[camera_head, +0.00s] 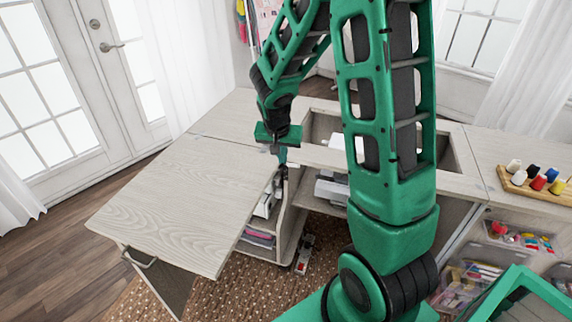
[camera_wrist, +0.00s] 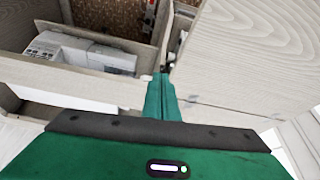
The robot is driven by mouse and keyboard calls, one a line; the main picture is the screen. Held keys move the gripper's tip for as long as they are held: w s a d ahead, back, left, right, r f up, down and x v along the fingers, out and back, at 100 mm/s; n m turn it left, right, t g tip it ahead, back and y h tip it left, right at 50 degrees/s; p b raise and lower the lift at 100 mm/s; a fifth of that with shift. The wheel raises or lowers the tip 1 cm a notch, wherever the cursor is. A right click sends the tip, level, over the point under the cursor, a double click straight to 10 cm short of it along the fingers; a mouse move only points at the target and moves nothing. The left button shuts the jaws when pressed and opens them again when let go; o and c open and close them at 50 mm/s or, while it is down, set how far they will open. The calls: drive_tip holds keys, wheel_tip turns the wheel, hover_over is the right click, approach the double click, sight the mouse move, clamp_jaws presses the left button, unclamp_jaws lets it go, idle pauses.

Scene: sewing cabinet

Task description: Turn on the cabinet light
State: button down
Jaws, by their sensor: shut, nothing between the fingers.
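The pale wood sewing cabinet (camera_head: 455,180) stands in front of me, with its folding leaf (camera_head: 175,205) spread to the left. My gripper (camera_head: 281,157) points down at the inner edge of the leaf, near the cabinet's opening. The wrist view shows its green fingers (camera_wrist: 160,82) shut together and empty, close to the gap between the opening's rim and the leaf. I cannot tell whether they touch the wood. I cannot make out a cabinet light or its switch in either view. My arm hides part of the cabinet in the head view.
A white sewing machine (camera_wrist: 78,52) sits inside the cabinet, low in the opening. A rack of thread spools (camera_head: 537,182) stands on the right top. Clear bins (camera_head: 468,282) are below it. Shelves with folded fabric (camera_head: 258,238) are under the leaf. The leaf's top is clear.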

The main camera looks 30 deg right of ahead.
sight(288, 162)
drive_tip(key=w+d+f, duration=0.5)
drive_tip(key=f, duration=0.4)
drive_tip(key=shift+w+d+f, duration=0.15)
drive_tip(key=shift+w+d, duration=0.05)
drive_tip(key=shift+d, duration=0.05)
idle(0.3)
drive_tip(key=shift+d, duration=0.25)
drive_tip(key=shift+a, duration=0.25)
